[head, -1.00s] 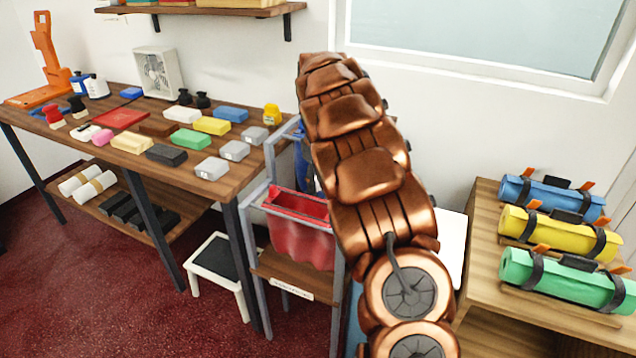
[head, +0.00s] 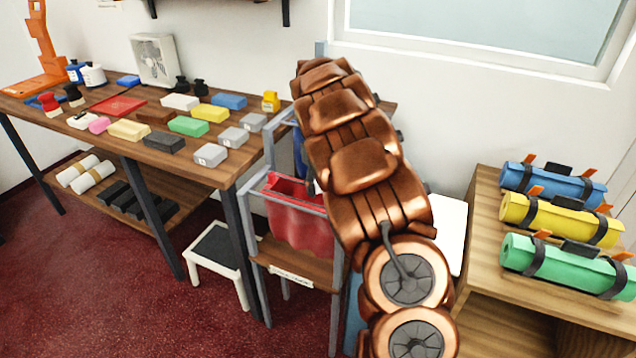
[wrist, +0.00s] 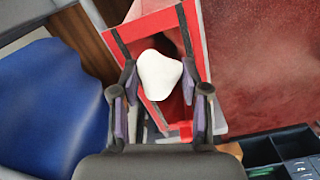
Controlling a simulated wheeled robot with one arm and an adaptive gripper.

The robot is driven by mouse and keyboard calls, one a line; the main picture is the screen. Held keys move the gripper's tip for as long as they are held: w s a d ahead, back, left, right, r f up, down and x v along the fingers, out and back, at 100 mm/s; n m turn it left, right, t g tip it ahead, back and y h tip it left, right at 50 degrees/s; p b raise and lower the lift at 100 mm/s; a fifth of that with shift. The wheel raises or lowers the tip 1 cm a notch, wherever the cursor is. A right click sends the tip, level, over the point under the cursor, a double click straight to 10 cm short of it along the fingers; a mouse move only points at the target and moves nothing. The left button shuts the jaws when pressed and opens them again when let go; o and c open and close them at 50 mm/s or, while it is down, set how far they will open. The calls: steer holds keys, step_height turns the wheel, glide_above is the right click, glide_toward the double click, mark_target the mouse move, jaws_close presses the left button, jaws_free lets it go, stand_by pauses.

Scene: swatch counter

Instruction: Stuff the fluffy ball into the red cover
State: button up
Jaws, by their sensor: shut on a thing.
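The red cover (head: 302,222) hangs open-topped in a grey frame beside the table in the head view. In the wrist view, the red cover (wrist: 152,27) shows its open mouth under my gripper. My gripper (wrist: 160,88) is shut on the white fluffy ball (wrist: 159,74), which sits between the two fingers. The ball overlaps the cover's mouth in the picture; I cannot tell how deep it sits. In the head view my copper arm hides the gripper and the ball.
A blue cover (wrist: 55,98) is close on the left in the wrist view. The wooden table (head: 90,143) at left holds several coloured blocks. A white step stool (head: 222,262) stands below. A wooden shelf unit (head: 488,268) with rolled mats is at right.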

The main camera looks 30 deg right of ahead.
steer(key=shift+f, duration=0.2)
stand_by(0.4)
steer(key=o, duration=0.8)
steer(key=o, duration=0.5)
steer(key=shift+c, duration=0.2)
steer(key=shift+r, duration=0.15)
steer(key=shift+r+p, duration=0.6)
steer(key=shift+r, duration=2.3)
